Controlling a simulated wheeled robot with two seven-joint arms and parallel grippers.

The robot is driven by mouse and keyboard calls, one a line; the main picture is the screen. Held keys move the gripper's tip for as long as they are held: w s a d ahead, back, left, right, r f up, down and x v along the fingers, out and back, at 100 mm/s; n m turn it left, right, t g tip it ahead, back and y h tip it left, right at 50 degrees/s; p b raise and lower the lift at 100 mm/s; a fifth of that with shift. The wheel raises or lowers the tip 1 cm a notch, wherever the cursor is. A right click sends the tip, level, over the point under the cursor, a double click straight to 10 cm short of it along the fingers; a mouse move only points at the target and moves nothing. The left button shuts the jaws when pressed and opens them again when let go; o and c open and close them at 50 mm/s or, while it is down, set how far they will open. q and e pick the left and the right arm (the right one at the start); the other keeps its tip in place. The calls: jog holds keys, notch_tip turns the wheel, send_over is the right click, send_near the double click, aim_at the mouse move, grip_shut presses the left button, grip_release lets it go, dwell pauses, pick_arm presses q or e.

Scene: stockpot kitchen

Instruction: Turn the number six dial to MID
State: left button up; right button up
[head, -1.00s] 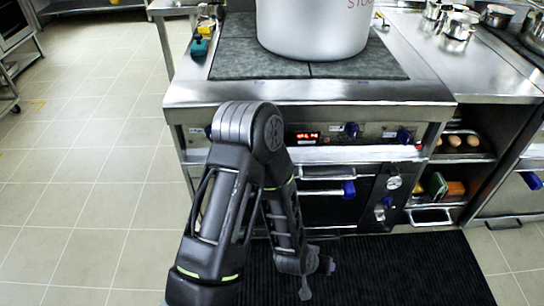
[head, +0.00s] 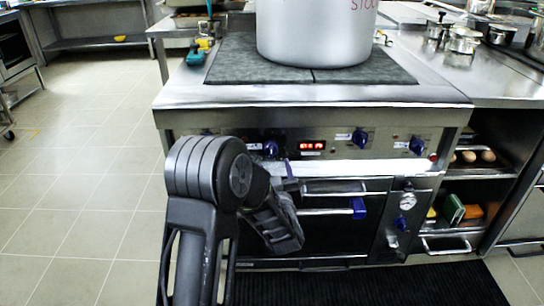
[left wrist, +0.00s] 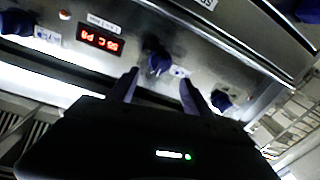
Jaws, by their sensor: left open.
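A blue dial (head: 271,147) sits on the stove's front panel, just left of the red display (head: 312,146). In the left wrist view the same dial (left wrist: 158,62) lies just beyond and between the fingertips. My left gripper (left wrist: 160,84) is open and empty there; I cannot tell whether it touches the dial. In the head view my left gripper (head: 288,172) is partly hidden by my arm, close below the dial. Other blue dials are right of the display (head: 360,138) and farther right (head: 417,145). The dials' numbers and settings are too small to read. My right gripper is out of view.
A large stockpot (head: 315,32) stands on the stove top. Below the panel are an oven handle (head: 335,187) and a gauge (head: 408,201). Shelves with eggs (head: 487,155) are at the right. A dark floor mat (head: 380,285) lies in front; the tiled floor at left is clear.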

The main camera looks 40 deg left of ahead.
aim_at(272, 154)
pick_arm(q)
jog(key=b+x, duration=0.1)
jog(key=x, duration=0.6)
jog(key=shift+w+a+f, duration=0.1)
jog(key=shift+w+a, duration=0.1)
jog(key=shift+a, duration=0.05)
grip_shut()
dwell(0.4)
